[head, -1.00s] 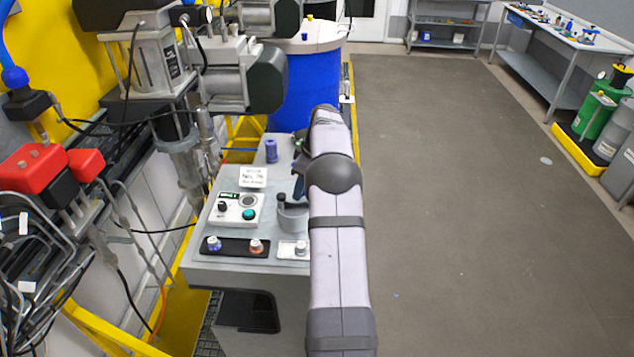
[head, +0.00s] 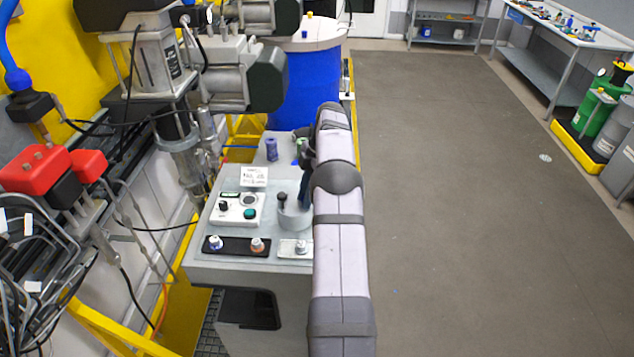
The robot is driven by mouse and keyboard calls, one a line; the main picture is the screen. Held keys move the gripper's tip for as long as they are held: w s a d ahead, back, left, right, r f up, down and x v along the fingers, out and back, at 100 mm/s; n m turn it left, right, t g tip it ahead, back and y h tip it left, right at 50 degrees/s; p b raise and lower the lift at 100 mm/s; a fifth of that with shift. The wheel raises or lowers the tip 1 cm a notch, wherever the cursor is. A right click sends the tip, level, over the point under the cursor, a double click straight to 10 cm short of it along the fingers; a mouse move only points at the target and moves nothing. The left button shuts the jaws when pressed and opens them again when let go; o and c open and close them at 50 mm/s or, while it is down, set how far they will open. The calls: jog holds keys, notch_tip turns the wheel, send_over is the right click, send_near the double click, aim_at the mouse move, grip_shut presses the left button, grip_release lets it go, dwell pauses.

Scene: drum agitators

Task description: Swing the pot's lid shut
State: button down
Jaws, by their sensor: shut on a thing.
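The small grey pot (head: 293,217) stands on the grey bench, partly hidden on its right by my arm. A small dark knob (head: 282,197) shows at its left side. My gripper (head: 304,190) is dark and seen edge-on, pointing down at the pot's right side. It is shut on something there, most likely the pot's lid. The arm and the gripper hide most of that spot, so the lid's shape and angle cannot be made out.
A control box (head: 238,209) with a green button stands left of the pot. Knobs on a black plate (head: 236,246) and a light plate (head: 294,249) lie in front. A purple-blue spool (head: 271,149) and a white sign (head: 254,177) stand behind. A blue drum (head: 307,85) is farther back.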

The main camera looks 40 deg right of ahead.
jog(key=c, duration=1.7)
grip_release()
jog(key=shift+w+r, duration=0.15)
jog(key=shift+r, duration=2.9)
